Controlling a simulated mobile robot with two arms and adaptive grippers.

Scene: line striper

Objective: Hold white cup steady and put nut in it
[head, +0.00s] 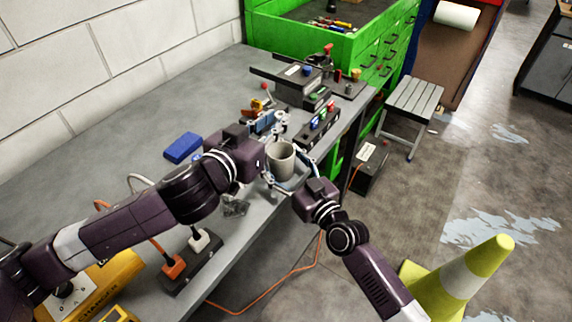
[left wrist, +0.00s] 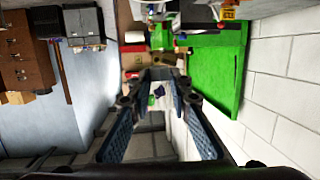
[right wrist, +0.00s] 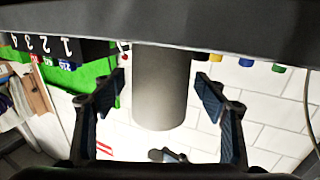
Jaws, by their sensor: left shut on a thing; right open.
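The cup (head: 281,160), pale grey-white, is upright near the front edge of the workbench. In the right wrist view the cup (right wrist: 160,90) is between the two fingers of my right gripper (right wrist: 165,95), which is open with a gap on each side. In the head view my right gripper (head: 292,178) reaches the cup from the front right. My left gripper (head: 268,122) is just behind and left of the cup. In the left wrist view its fingers (left wrist: 160,85) converge on something small and dark; I cannot tell clearly that it is the nut. The inside of the cup is mostly hidden.
The grey bench (head: 110,130) carries a blue box (head: 183,148), a dark device (head: 300,78) and a power strip (head: 190,262) with plugs. A green drawer cabinet (head: 340,45) stands behind. A yellow cone (head: 470,275) and a stool (head: 413,100) stand on the floor.

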